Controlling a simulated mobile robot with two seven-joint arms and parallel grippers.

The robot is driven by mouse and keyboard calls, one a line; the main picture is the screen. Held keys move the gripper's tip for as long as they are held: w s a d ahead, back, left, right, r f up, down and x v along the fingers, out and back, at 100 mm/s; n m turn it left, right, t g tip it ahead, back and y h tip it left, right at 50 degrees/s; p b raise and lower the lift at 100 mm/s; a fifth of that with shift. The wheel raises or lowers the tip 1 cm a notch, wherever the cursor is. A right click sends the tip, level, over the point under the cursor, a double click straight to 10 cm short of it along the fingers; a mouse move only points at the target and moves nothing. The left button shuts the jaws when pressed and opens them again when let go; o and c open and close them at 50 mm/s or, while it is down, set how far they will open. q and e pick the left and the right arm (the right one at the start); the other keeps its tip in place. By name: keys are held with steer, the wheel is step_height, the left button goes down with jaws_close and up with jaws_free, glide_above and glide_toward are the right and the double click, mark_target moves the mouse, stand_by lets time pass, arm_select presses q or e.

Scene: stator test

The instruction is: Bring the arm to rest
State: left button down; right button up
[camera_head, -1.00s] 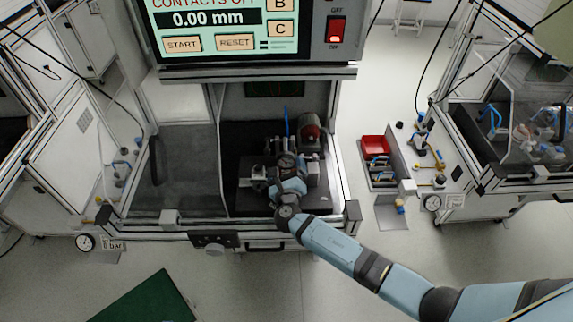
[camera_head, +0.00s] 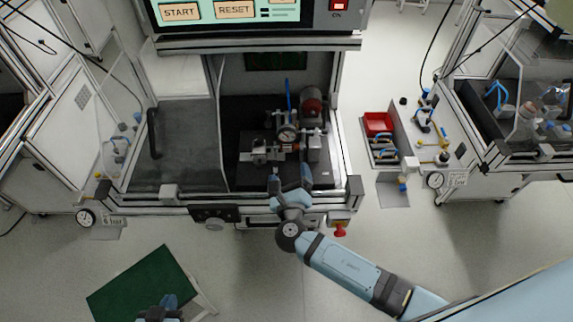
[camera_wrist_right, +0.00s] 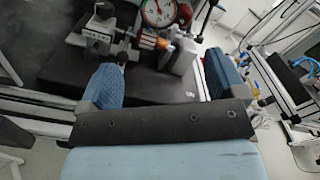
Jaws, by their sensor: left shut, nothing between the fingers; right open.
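My right arm comes in from the lower right in the head view. Its gripper (camera_head: 290,178) is at the front edge of the test station, just in front of the fixture. In the right wrist view the two blue fingers (camera_wrist_right: 165,88) are wide apart with nothing held between them. The fixture with a round dial gauge (camera_head: 287,134) stands beyond the fingers; the gauge (camera_wrist_right: 158,12) also shows in the right wrist view, with an orange-brown part (camera_wrist_right: 150,40) below it. My left gripper (camera_head: 170,299) shows only partly at the bottom edge of the head view, in front of the green-topped stand.
A clear sliding door (camera_head: 180,160) covers the left half of the station. A red stop button (camera_head: 340,230) sits at the front right. A green-topped stand (camera_head: 130,285) is at lower left. A red bin (camera_head: 378,122) lies to the right. The floor between is clear.

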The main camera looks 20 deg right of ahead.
steer(key=s+d+f+m+g+y, duration=0.2)
steer(key=s+f+m+g+y, duration=0.3)
steer(key=s+f+m, duration=0.75)
steer(key=s+d+r+m+y, duration=0.1)
steer(key=s+m, duration=0.3)
steer(key=m, duration=0.8)
steer(key=s+d+r+m+g+y, duration=0.1)
steer(key=s+r+m+y, duration=0.1)
steer(key=m, duration=1)
steer(key=v, duration=0.2)
steer(key=shift+s+d+r, duration=0.15)
steer(key=shift+d+r, duration=0.05)
steer(key=shift+r, duration=0.05)
